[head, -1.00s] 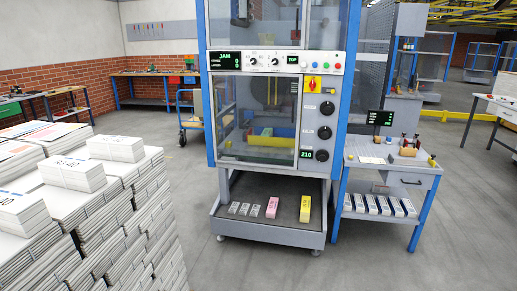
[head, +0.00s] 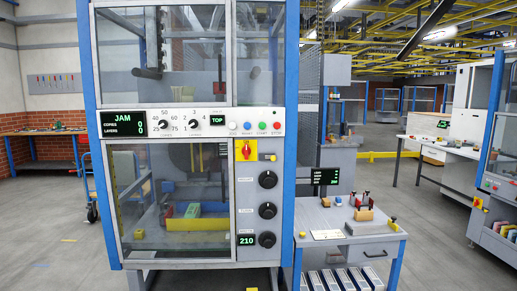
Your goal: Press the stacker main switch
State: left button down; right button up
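The stacker (head: 170,185) stands upright left of centre, with a blue frame and glass doors. Its main switch looks to be the red rotary handle on a yellow plate (head: 246,150), on the grey panel right of the lower glass door. Three black knobs (head: 267,180) sit below the switch. The control strip (head: 215,122) above has a display reading JAM with copies 0 and layers 0, two dials, a TOP readout and several coloured buttons. A small display (head: 246,240) reads 210. Neither of my grippers is in view.
A grey side table (head: 355,240) with a small monitor (head: 325,177) and wooden-based tools stands close at the stacker's right. Open floor (head: 430,215) lies to the right.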

aim_at(247, 151)
jog(key=i+l+z, duration=0.2)
jog(key=i, duration=1.25)
jog(key=i+l+u, duration=0.15)
jog(key=i, duration=0.25)
jog(key=i+l+u, duration=0.15)
jog(key=i+l, duration=0.15)
jog(key=i, duration=0.05)
